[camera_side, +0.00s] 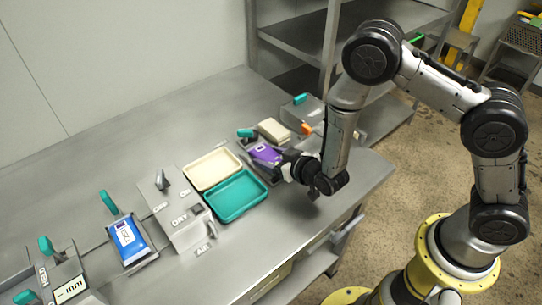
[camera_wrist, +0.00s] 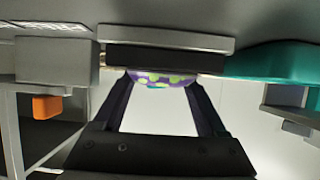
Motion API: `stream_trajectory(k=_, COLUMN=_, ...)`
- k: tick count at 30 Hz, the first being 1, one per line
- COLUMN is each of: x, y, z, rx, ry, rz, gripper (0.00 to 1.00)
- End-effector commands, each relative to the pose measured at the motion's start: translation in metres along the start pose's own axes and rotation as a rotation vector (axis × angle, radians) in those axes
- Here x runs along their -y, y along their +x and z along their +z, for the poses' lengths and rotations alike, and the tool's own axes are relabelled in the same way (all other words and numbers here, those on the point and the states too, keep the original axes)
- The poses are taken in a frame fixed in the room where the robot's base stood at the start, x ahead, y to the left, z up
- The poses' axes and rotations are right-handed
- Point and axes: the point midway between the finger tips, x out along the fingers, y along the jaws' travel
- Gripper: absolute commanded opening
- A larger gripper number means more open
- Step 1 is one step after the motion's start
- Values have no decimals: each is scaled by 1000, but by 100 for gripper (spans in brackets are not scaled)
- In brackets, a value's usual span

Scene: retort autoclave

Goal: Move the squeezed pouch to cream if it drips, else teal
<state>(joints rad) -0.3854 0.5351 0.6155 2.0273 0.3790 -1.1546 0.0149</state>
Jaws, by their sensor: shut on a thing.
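A purple pouch (camera_side: 265,153) with a white label lies at the grey fixture beyond the trays. My gripper (camera_side: 281,162) is shut on its near edge. In the wrist view my gripper (camera_wrist: 160,82) has its two dark fingers on either side of the pouch's purple edge (camera_wrist: 160,84), which has yellow-green spots. A dark bar and grey block hide most of the pouch there. I see no drop, but the pouch's underside is hidden. The cream tray (camera_side: 233,157) and the teal tray (camera_side: 262,188) stand side by side left of my gripper and look empty.
A folded beige cloth (camera_side: 274,130) and a grey box with a teal handle (camera_side: 301,99) lie behind the pouch. A labelled grey panel (camera_side: 177,205), a blue pouch (camera_side: 128,238) and a gauge (camera_side: 70,289) stand to the left. The table's back left is clear.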

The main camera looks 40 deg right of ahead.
Motion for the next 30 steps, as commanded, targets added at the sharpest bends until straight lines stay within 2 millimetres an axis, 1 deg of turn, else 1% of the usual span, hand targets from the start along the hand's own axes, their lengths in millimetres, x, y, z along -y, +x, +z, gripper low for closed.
stream_trajectory(k=2, x=0, y=1, z=2, rx=-1, ry=0, rz=0, gripper=6)
stream_trajectory(k=3, x=0, y=1, z=2, rx=0, ry=0, rz=0, gripper=82)
stream_trajectory(k=5, x=0, y=1, z=2, rx=0, ry=0, rz=0, gripper=92)
stream_trajectory(k=6, x=0, y=1, z=2, rx=0, ry=0, rz=0, gripper=100)
stream_trajectory(k=18, x=0, y=-1, z=1, rx=0, ry=-1, rz=0, gripper=100)
stream_trajectory(k=20, x=1, y=-10, z=1, rx=0, ry=-1, rz=-1, gripper=100)
stream_trajectory(k=26, x=5, y=-48, z=-1, rx=-2, ry=-1, rz=-4, gripper=100)
stream_trajectory(k=30, x=5, y=-78, z=0, rx=0, ry=-2, rz=-3, gripper=100)
